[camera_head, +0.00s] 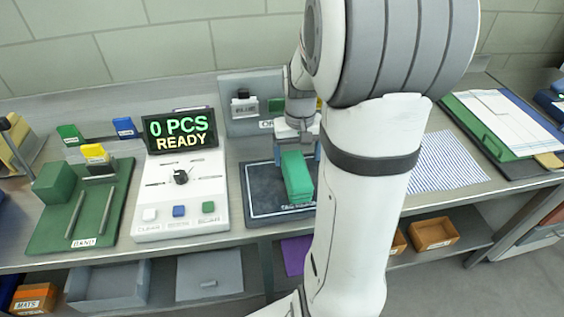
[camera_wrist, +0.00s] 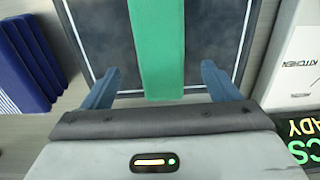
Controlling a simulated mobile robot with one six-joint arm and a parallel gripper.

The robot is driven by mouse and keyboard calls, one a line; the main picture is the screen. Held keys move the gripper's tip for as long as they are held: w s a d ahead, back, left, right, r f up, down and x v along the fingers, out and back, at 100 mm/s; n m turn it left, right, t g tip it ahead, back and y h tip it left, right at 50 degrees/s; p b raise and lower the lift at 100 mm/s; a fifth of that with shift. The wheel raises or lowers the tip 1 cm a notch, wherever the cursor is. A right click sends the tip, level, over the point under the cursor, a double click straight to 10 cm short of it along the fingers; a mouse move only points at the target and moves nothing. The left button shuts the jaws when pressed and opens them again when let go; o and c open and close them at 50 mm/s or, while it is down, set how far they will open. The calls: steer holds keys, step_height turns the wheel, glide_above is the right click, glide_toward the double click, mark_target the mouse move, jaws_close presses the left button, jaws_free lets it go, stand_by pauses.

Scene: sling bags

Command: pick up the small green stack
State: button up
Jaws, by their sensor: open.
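A green stack (camera_head: 296,180), long and narrow, lies on a dark pad (camera_head: 258,200) with a white border line. The same green stack (camera_wrist: 158,45) runs up the middle of the wrist view, on the dark pad (camera_wrist: 105,40). My gripper (camera_wrist: 160,86) is open, with one blue-grey finger on each side of the near end of the green stack. A gap shows between each finger and the stack. I cannot tell the height of the fingertips over the pad. In the head view my arm hides part of the pad's right side.
A counting device (camera_head: 180,185) reading "0 PCS READY" stands left of the pad. Further left, a green block (camera_head: 55,183) sits on a green board (camera_head: 75,235) with two rods. A striped cloth (camera_head: 445,162) lies to the right. A blue stack (camera_wrist: 28,62) shows in the wrist view.

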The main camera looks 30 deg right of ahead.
mark_target(296, 166)
step_height(296, 166, down, 7)
steer(key=shift+a+r+p, duration=0.1)
steer(key=shift+a+p, duration=0.05)
steer(key=shift+p, duration=0.2)
steer(key=shift+c, duration=0.5)
steer(key=c, duration=1.1)
